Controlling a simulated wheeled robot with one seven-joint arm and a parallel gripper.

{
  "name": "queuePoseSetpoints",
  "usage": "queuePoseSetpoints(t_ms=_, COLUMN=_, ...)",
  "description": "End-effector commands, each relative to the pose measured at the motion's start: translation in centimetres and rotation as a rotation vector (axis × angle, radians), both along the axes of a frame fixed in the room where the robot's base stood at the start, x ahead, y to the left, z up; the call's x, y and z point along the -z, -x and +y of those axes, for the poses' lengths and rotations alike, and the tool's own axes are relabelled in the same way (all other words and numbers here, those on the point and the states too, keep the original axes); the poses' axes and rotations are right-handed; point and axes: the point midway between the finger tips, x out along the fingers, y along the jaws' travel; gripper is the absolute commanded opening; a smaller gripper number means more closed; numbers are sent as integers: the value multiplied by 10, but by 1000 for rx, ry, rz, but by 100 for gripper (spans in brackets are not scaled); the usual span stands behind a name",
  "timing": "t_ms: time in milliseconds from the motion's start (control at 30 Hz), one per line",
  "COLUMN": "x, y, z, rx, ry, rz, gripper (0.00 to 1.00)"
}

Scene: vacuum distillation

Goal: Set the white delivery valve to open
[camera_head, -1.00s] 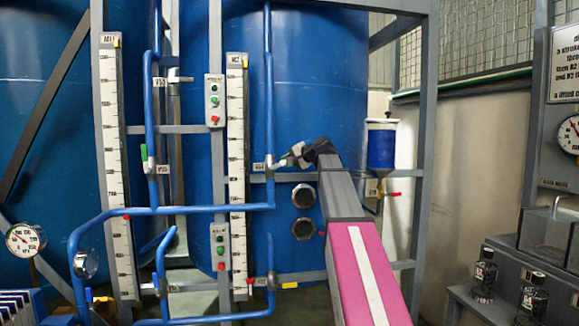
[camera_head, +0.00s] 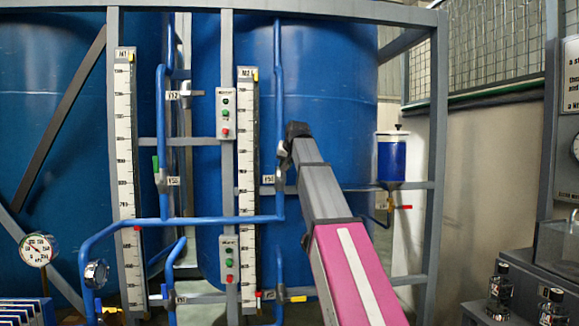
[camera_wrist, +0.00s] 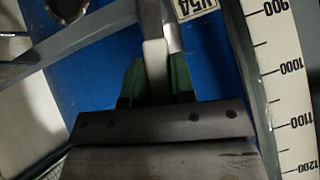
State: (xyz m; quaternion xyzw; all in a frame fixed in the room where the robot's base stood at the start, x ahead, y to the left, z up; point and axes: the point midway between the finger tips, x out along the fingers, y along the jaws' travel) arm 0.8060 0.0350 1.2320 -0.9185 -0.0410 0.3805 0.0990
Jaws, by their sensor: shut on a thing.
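The white delivery valve's lever shows in the wrist view (camera_wrist: 156,70) as a pale flat bar. My gripper (camera_wrist: 157,80) is shut on it, with one green fingertip on each side. In the head view my gripper (camera_head: 285,148) is at the blue vertical pipe, just above the valve body (camera_head: 280,178). The lever there appears to point up, close to in line with the pipe, but my gripper hides most of it. A small label (camera_wrist: 196,8) sits beside the lever in the wrist view.
A white scale (camera_head: 247,150) stands just left of the valve pipe. A button box (camera_head: 226,112) is further left. A blue-filled vessel (camera_head: 391,160) with a red-handled valve hangs to the right. The large blue tank (camera_head: 330,70) is behind.

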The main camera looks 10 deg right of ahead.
Motion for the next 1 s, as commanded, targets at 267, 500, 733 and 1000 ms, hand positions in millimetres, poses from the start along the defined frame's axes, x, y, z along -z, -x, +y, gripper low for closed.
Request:
queuePoseSetpoints(t_ms=267, x=-1, y=0, z=10, rx=-2, ry=134, rz=0, gripper=0)
queuePoseSetpoints(t_ms=500, x=-1, y=0, z=13, rx=0, ry=177, rz=0, gripper=0)
queuePoseSetpoints(t_ms=733, x=-1, y=0, z=13, rx=0, ry=182, rz=1, gripper=0)
queuePoseSetpoints(t_ms=1000, x=0, y=0, z=13, rx=0, ry=181, rz=1, gripper=49)
